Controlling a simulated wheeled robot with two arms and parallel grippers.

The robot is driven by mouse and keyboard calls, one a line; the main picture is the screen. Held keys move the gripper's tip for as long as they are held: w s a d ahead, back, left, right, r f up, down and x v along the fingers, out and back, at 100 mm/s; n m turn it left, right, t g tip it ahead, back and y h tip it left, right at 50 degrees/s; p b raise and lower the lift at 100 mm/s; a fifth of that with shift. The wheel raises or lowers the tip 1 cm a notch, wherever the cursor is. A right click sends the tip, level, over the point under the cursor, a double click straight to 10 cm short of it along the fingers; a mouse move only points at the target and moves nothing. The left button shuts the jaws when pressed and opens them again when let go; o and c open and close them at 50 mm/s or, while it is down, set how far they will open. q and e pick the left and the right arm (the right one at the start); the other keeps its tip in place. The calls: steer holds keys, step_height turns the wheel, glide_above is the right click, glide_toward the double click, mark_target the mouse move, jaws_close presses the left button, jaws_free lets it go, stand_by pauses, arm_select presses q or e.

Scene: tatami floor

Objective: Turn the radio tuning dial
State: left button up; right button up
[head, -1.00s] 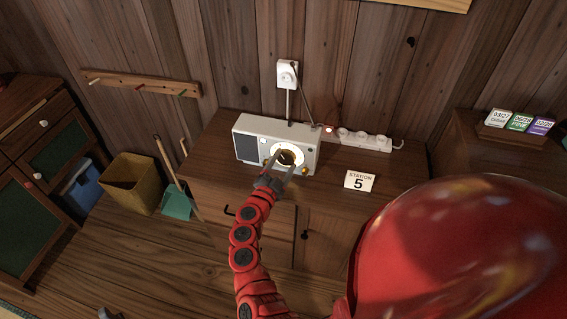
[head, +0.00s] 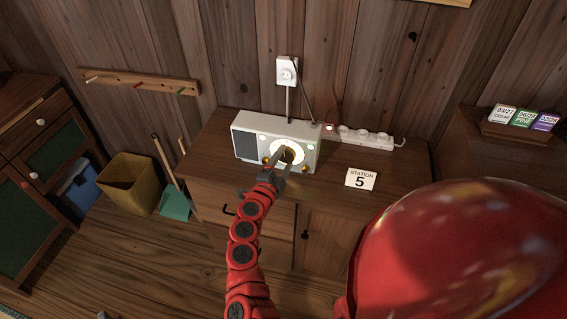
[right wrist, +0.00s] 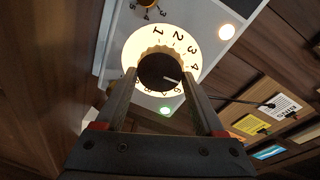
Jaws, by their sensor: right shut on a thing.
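A white radio (head: 248,123) stands on a wooden cabinet against the wall. Its round lit tuning scale (right wrist: 133,53) has numbers and a dark knob, the tuning dial (right wrist: 155,70), in the middle. My right gripper (head: 283,160) is shut on the dial, one finger on each side in the right wrist view. The dial's white mark points to the lower right, below the 4; my finger partly hides the scale there. My left gripper is not clearly in view.
A power strip (head: 366,138) with a red light lies behind the card. A wall outlet (head: 288,72) is above the radio. Date cards (head: 523,117) stand on the right cabinet. A yellow bin (head: 130,180) and a dustpan (head: 176,204) are on the floor at left.

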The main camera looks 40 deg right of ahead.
steer(key=shift+s+f+m, duration=0.1)
steer(key=shift+m, duration=0.4)
steer(key=o, duration=1.4)
steer(key=shift+c, duration=0.2)
steer(key=b+v, duration=0.1)
steer(key=v, duration=1.6)
steer(key=shift+s+r, duration=0.15)
steer(key=shift+r, duration=0.05)
